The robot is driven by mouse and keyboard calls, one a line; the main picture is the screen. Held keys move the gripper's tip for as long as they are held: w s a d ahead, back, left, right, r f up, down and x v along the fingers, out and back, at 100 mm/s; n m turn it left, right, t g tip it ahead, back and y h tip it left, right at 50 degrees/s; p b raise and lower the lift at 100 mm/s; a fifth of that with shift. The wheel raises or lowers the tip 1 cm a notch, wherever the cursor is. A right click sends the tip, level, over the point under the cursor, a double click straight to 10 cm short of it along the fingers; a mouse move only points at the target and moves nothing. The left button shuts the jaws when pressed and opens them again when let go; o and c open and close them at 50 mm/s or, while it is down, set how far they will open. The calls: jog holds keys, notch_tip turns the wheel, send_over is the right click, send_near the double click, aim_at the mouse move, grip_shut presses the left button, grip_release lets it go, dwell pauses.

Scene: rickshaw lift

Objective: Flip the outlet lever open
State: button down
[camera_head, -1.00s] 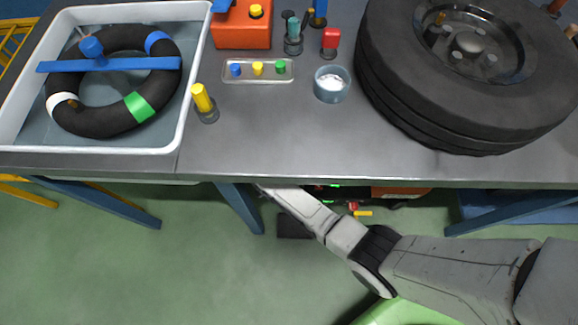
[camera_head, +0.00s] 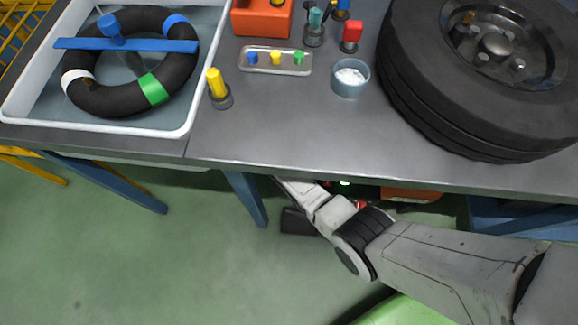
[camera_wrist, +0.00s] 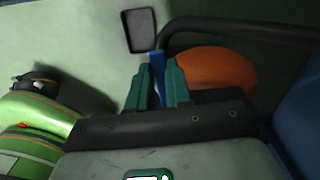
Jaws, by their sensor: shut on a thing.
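In the wrist view, my gripper (camera_wrist: 160,82) has two teal fingers closed around a narrow blue piece (camera_wrist: 158,66), which appears to be the outlet lever. Its lower part is hidden between the fingers, and I cannot tell how far it is turned. An orange rounded body (camera_wrist: 215,72), perhaps a tank, lies just right of the fingers, partly behind a black tube (camera_wrist: 240,27). In the head view my arm reaches under the workbench, and the bench top hides my gripper and the lever.
The grey workbench (camera_head: 290,135) lies above my arm and carries a tyre (camera_head: 420,95), a water tub (camera_head: 100,130) and small items. Blue bench legs (camera_head: 245,198) stand beside the arm. A dark rectangular object (camera_wrist: 139,30) lies on the green floor.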

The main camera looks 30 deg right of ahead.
jog(key=shift+w+d+m, duration=0.1)
jog(key=shift+w+m, duration=0.1)
jog(key=shift+m, duration=0.3)
jog(key=c, duration=1.3)
grip_release()
jog(key=shift+r+p, duration=1.4)
jog(key=shift+r, duration=2.3)
